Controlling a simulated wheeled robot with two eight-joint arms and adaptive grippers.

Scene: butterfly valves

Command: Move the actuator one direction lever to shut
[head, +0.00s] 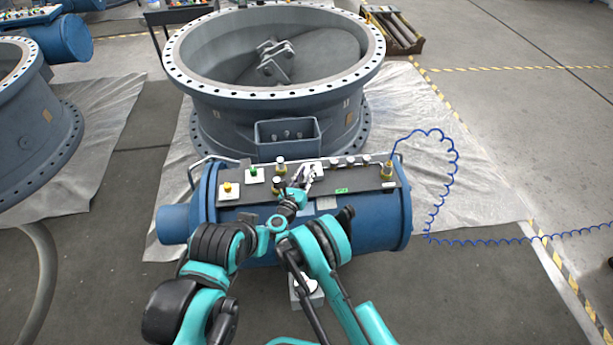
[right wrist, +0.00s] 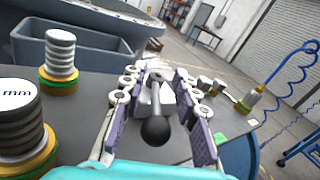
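In the right wrist view, a lever with a black ball knob (right wrist: 155,130) stands on the panel and points toward the camera. My right gripper (right wrist: 158,88) is open, with one purple-padded finger on each side of the lever. Gaps show between the knob and both pads. The lever's base is partly hidden between the fingers. In the head view, my right gripper (head: 308,178) is over the middle of the dark control panel (head: 232,194) on the blue actuator cylinder (head: 382,216). The lever is too small to make out clearly there. I cannot make out my left gripper.
A yellow button (head: 228,187) and a green button (head: 253,171) are on the panel's left. Ribbed metal fittings (right wrist: 60,52) stand left of the gripper. A brass fitting (head: 387,169) with a coiled blue hose (head: 455,170) is at the right. The large valve body (head: 275,115) stands behind.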

